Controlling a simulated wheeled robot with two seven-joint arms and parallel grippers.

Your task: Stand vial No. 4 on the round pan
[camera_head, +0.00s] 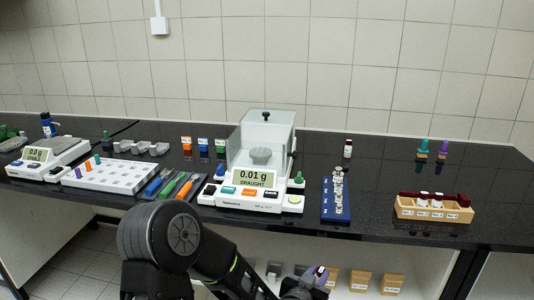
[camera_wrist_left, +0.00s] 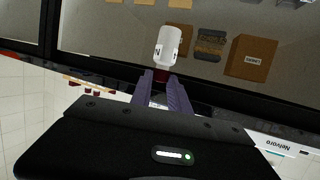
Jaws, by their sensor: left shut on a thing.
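My left gripper (camera_head: 318,274) is low in front of the bench, below its front edge in the head view. In the left wrist view the same gripper (camera_wrist_left: 160,78) is shut on a white vial (camera_wrist_left: 167,44) with a dark red cap, gripped at the cap end. Only part of its label shows, so I cannot read the number. The round pan (camera_head: 261,155) is inside the glass shield (camera_head: 284,138) of the middle balance (camera_head: 245,198), whose display reads 0.01 g and DRAUGHT. The vial is well apart from the pan. My right gripper is out of view.
A wooden rack (camera_head: 461,216) with several dark-capped vials stands right. Another capped vial (camera_head: 348,149) stands behind the blue weight block (camera_head: 327,214). Coloured tools (camera_head: 168,187), a white tray (camera_head: 88,179) and a second balance (camera_head: 38,162) are left. Boxes (camera_head: 362,282) sit under the bench.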

